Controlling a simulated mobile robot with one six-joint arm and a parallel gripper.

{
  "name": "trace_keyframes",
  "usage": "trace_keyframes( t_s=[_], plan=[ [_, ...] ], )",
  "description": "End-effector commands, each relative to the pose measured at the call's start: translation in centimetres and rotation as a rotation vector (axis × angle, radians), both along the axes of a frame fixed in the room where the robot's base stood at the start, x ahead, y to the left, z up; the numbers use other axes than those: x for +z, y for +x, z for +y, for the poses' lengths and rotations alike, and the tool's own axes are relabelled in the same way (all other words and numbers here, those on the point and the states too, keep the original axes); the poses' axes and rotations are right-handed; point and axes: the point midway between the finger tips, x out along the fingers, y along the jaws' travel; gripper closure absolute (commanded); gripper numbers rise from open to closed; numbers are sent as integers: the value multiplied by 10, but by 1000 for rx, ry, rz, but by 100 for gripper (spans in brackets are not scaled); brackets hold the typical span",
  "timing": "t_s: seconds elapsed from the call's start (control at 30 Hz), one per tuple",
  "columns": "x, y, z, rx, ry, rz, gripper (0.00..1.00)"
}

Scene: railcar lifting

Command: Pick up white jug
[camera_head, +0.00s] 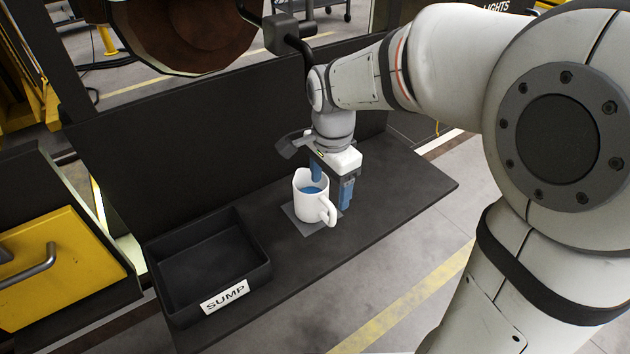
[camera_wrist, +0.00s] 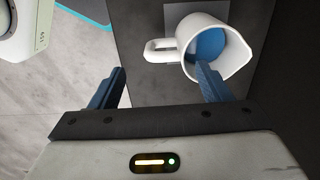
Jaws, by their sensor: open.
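The white jug (camera_head: 310,208) stands upright on a grey square patch on the dark shelf, with blue contents inside. Its handle points to the lower right in the head view. In the wrist view the jug (camera_wrist: 185,32) is at the upper right, with its handle to the left and spout to the right. My gripper (camera_head: 331,183) is open and empty at the jug. In the wrist view the gripper (camera_wrist: 158,86) has its right finger overlapping the jug's opening and its left finger outside, left of the handle. I cannot tell whether the right finger reaches inside the jug.
A black tray labelled SUMP (camera_head: 262,272) sits on the shelf (camera_head: 395,190) left of the jug. A dark upright panel (camera_head: 210,135) rises behind. A yellow drawer (camera_head: 60,265) stands at the left. The shelf right of my gripper is clear.

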Motion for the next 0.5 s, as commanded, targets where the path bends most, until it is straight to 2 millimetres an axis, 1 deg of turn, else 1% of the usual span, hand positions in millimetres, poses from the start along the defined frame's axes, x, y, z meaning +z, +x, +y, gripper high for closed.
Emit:
trace_keyframes(
  t_s=[0.27, 0.5],
  plan=[
    [-30, 0, 1, -11, -1, 5, 29],
    [-66, 0, 0, -11, -2, 6, 29]
  ],
)
